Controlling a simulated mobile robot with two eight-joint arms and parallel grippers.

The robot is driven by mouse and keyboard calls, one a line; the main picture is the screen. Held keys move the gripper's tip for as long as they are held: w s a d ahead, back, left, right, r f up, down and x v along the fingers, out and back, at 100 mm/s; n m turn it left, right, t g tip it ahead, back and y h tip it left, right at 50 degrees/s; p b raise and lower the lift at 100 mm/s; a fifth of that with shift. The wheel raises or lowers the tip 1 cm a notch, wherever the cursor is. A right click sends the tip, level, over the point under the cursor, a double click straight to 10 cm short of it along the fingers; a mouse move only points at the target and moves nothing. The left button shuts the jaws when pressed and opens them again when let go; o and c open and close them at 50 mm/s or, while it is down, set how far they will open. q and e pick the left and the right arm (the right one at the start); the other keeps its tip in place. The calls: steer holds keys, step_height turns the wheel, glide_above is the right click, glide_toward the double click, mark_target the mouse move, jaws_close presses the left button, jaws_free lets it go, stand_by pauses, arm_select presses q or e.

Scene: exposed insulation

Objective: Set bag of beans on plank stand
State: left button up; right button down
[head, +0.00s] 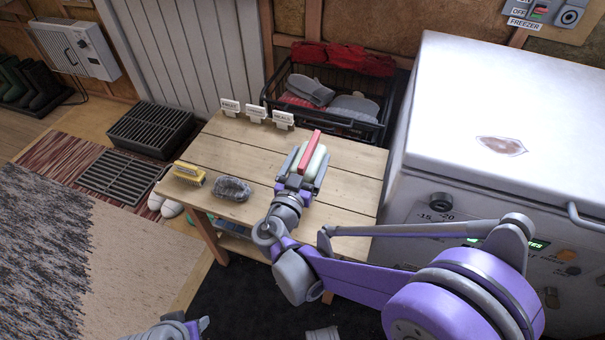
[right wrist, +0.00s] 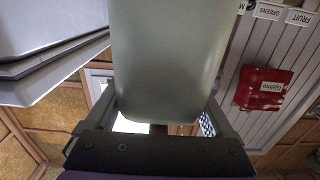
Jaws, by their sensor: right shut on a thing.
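My right gripper (head: 309,165) is shut on a pale green block-like thing, the bag of beans (right wrist: 168,60), which fills the middle of the right wrist view between the fingers. In the head view a red strip (head: 310,150) shows beside the green; I cannot tell whether it belongs to the bag. The gripper is over the right half of the plank stand (head: 240,150), a wooden slatted table. I cannot tell whether the bag touches the planks. My left gripper (head: 196,327) shows only partly at the bottom edge, its jaws unclear.
A yellow block (head: 188,173) and a grey fuzzy thing (head: 233,189) lie on the stand's left front. Small label signs (head: 256,115) stand at its back edge. A black wire basket (head: 325,115) is behind, a white freezer (head: 500,120) to the right. The middle planks are clear.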

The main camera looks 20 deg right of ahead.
steer(key=shift+f+b, duration=0.7)
steer(key=shift+f, duration=1.55)
steer(key=shift+f, duration=0.1)
jaws_free()
steer(key=shift+f, duration=0.1)
steer(key=shift+s+a+r, duration=0.1)
steer(key=shift+s+r, duration=0.05)
steer(key=shift+r, duration=0.1)
steer(key=p+v, duration=0.1)
steer(key=v, duration=1)
steer(key=shift+s+a+p, duration=0.2)
steer(key=shift+s+p, duration=0.1)
steer(key=shift+p, duration=0.1)
